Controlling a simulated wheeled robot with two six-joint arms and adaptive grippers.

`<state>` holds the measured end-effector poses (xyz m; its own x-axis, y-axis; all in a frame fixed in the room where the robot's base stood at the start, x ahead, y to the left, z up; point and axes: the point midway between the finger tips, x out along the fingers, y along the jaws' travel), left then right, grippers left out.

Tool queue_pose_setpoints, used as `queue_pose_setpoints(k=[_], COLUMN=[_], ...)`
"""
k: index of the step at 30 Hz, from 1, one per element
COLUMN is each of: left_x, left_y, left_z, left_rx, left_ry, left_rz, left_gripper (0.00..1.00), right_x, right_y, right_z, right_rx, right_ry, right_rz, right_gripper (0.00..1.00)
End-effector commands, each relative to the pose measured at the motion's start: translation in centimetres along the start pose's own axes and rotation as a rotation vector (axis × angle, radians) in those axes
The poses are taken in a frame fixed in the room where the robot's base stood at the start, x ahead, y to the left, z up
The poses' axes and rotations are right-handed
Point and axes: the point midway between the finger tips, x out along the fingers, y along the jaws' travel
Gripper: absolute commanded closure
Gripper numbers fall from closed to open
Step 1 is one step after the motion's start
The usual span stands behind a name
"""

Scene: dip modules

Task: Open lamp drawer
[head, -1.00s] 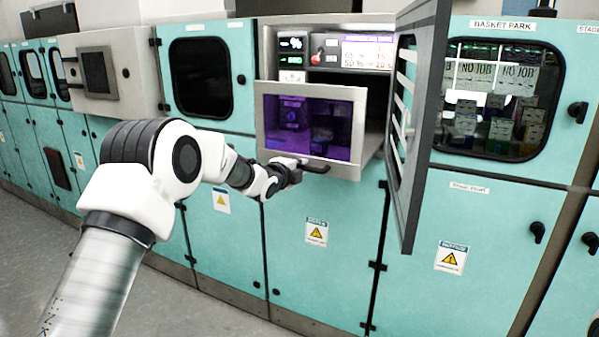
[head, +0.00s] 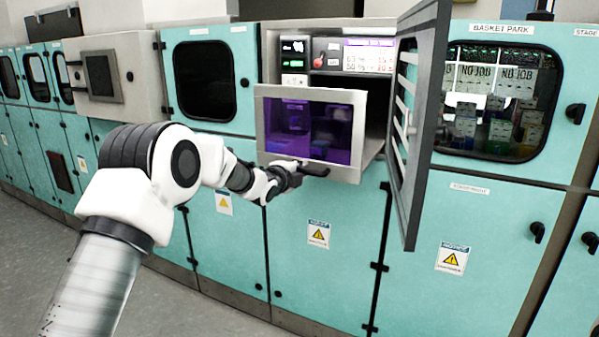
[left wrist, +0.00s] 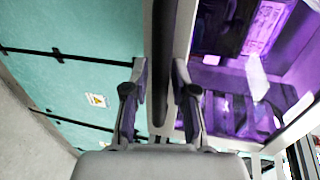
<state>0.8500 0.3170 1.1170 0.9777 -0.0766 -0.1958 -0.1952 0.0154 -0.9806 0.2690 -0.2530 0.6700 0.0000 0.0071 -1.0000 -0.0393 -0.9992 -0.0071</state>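The lamp drawer (head: 355,130) is a grey-framed box with a purple-lit window, and it stands out from the upper cabinet. Its dark handle (head: 315,170) sticks out at the lower edge of the front. My left gripper (head: 292,175) is at this handle. In the left wrist view the dark handle bar (left wrist: 162,60) runs between the two fingers of my left gripper (left wrist: 159,75), which look closed on it. The purple window fills the right of that view. My right gripper is not in view.
A grey louvred door (head: 425,120) stands open just right of the drawer. A control panel (head: 340,55) is above the drawer. Teal cabinets (head: 470,215) line the wall, and the grey floor (head: 200,315) in front is clear.

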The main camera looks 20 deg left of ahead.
Motion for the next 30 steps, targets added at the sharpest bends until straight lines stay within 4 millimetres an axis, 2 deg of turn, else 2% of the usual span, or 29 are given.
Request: queue_pose_setpoints(k=[4,7,15,18,22,30], left_x=[-0.6,-2.1,-9.0,-10.8,-11.9,-12.0], left_y=[0.0,-0.1,-0.1,0.0,0.0,0.1], left_z=[0.0,0.1,0.0,0.1,0.0,0.0], left_rx=[-0.002,-0.003,-0.003,-0.003,-0.001,0.000], left_ry=[0.000,0.000,0.000,0.000,0.000,0.000], left_rz=[0.001,0.001,0.000,0.000,0.000,0.001], left_gripper=[0.74,0.74,0.74,0.74,0.74,0.74], right_x=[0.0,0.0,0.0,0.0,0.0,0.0], right_y=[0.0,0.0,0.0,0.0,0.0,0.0], right_z=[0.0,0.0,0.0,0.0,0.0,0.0], right_rx=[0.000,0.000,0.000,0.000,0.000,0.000], right_ry=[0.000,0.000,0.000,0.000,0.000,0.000], right_rz=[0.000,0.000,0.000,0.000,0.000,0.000], right_gripper=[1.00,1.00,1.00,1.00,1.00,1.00])
